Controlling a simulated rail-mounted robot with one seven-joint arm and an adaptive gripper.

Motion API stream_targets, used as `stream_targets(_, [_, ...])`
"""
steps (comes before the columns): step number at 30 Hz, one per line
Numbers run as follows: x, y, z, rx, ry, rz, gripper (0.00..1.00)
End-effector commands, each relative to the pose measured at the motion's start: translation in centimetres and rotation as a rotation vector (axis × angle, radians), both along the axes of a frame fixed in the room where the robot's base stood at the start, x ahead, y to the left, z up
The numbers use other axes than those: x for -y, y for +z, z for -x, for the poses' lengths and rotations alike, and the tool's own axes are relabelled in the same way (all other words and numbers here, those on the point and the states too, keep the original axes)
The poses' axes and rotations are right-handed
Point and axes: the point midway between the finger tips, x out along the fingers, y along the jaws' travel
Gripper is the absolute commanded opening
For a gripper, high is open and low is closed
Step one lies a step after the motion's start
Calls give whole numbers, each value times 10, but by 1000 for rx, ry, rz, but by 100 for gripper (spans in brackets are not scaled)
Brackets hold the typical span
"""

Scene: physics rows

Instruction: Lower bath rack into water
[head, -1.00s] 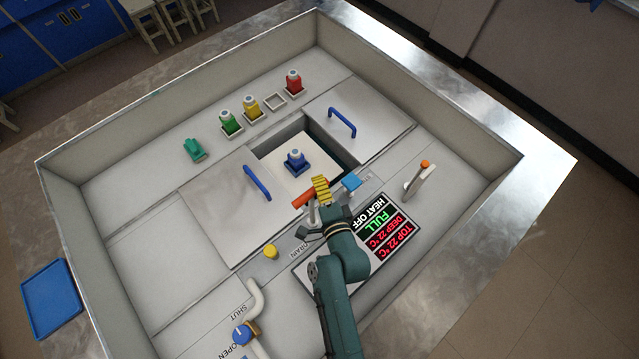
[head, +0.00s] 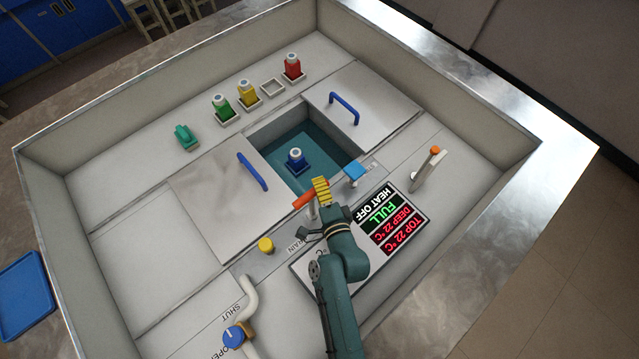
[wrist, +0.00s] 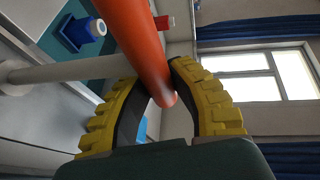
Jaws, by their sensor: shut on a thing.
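My gripper (head: 321,190) has its yellow fingers closed around an orange crank-like handle (head: 303,201) at the near edge of the bath opening. In the wrist view the orange bar (wrist: 140,45) passes between the fingers and joins a pale grey rod (wrist: 70,69). Teal water (head: 329,158) fills the opening between two lids. A blue bottle (head: 295,158) with a pale cap stands in the water, its top above the surface. It also shows in the wrist view (wrist: 82,34). The rack's pale deck is hidden under the water.
Blue-handled lids flank the opening, left (head: 215,195) and right (head: 375,105). The display (head: 380,218) reads FULL, HEAT OFF, 22 °C. A blue-knobbed valve (head: 236,336) is near left.

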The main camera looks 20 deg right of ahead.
Motion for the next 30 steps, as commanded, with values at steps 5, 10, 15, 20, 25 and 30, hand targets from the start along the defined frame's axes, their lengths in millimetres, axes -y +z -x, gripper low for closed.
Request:
stream_targets(5, [0, 1, 1, -2, -1, 0, 0])
stream_targets(10, [0, 2, 0, 0, -1, 0, 52])
stream_targets(15, [0, 2, 0, 1, -1, 0, 52])
stream_targets(20, [0, 2, 3, 0, -1, 0, 52])
stream_targets(25, [-3, 6, 27, -2, -1, 0, 52])
stream_targets(30, [-7, 12, 58, 0, -1, 0, 52])
